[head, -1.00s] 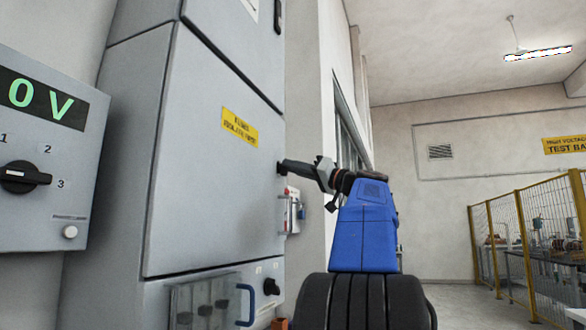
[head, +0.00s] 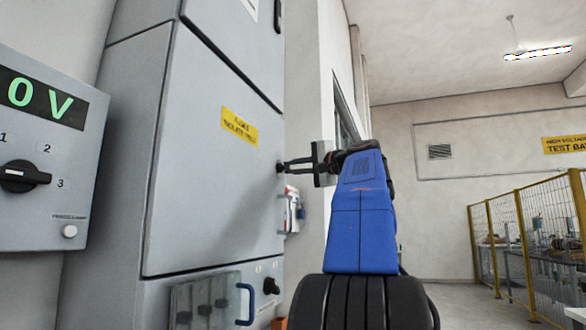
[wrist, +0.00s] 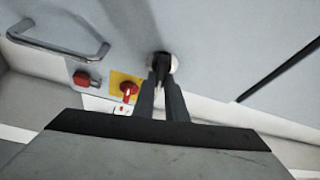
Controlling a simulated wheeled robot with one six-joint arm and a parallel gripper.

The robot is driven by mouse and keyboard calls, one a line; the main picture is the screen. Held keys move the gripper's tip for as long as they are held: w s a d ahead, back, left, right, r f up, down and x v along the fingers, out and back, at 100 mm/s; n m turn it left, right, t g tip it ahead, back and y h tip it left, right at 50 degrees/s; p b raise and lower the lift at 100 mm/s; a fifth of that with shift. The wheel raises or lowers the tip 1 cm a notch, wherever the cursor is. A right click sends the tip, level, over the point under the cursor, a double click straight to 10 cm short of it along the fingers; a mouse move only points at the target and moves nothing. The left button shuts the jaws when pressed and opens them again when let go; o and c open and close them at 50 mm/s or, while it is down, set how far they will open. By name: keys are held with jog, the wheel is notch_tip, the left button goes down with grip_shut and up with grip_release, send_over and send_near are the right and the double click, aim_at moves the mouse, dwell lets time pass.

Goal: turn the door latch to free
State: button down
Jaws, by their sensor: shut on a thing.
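The door latch (wrist: 162,66) is a small black knob on a pale round plate, on the grey cabinet door (head: 210,180). In the head view the latch (head: 281,168) is a dark spot at the door's right edge, below the yellow label. My gripper (wrist: 161,80) is shut on the latch, with one dark finger on each side of it. In the head view my gripper (head: 286,166) reaches left to the door edge from my blue arm. The fingers hide part of the latch.
A red rotary switch on a yellow plate (wrist: 126,88), a red block (wrist: 84,79) and a metal handle (wrist: 60,45) are left of the latch in the wrist view. A control panel (head: 40,160) reading 0 V is at far left. Yellow fencing (head: 520,245) stands at right.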

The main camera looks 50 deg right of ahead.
jog(key=shift+m+g, duration=0.5)
jog(key=shift+m, duration=0.6)
jog(key=shift+f, duration=0.1)
jog(key=c, duration=1.8)
grip_release()
jog(key=s, duration=1.7)
jog(key=shift+s, duration=0.15)
